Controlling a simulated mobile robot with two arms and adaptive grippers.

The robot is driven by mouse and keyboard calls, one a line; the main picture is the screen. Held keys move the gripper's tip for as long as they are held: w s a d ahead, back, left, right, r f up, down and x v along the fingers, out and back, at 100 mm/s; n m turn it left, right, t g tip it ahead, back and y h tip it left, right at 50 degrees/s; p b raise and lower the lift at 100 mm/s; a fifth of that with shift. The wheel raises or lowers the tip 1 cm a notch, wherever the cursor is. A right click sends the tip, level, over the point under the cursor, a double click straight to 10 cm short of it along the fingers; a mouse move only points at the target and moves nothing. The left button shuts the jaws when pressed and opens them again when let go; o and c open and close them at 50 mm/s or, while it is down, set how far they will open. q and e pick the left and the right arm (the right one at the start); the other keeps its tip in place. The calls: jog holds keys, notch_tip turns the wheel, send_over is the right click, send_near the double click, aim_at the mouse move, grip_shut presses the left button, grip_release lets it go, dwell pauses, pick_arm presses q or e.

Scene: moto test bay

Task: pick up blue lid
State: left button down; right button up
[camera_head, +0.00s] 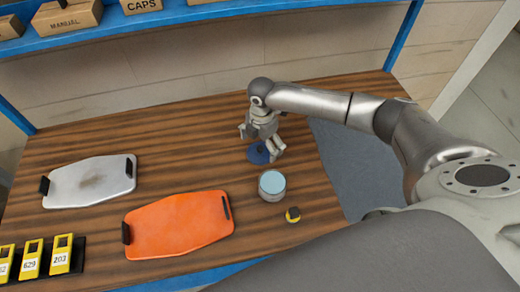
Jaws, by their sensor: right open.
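The blue lid (257,153) lies on the wooden table, a dark blue disc with a darker knob-like middle. My right gripper (262,140) is open, pointing down just above the lid, with its fingers at either side of the lid's upper part. The fingers partly hide the lid, and I cannot tell whether they touch it. A grey jar with a light blue top surface (272,184) stands just below and to the right of the lid. My left gripper is not in view.
An orange tray (180,226) and a grey-white tray (90,180) lie to the left. A grey mat (352,165) lies at right under my arm. Yellow tags (31,260) stand lower left; a blue shelf (200,15) holds boxes.

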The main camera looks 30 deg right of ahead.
jog(key=shift+f, duration=0.8)
jog(key=shift+c, duration=0.4)
jog(key=c, duration=1)
jog(key=shift+s, duration=0.3)
jog(key=c, duration=0.6)
jog(key=shift+c, duration=0.2)
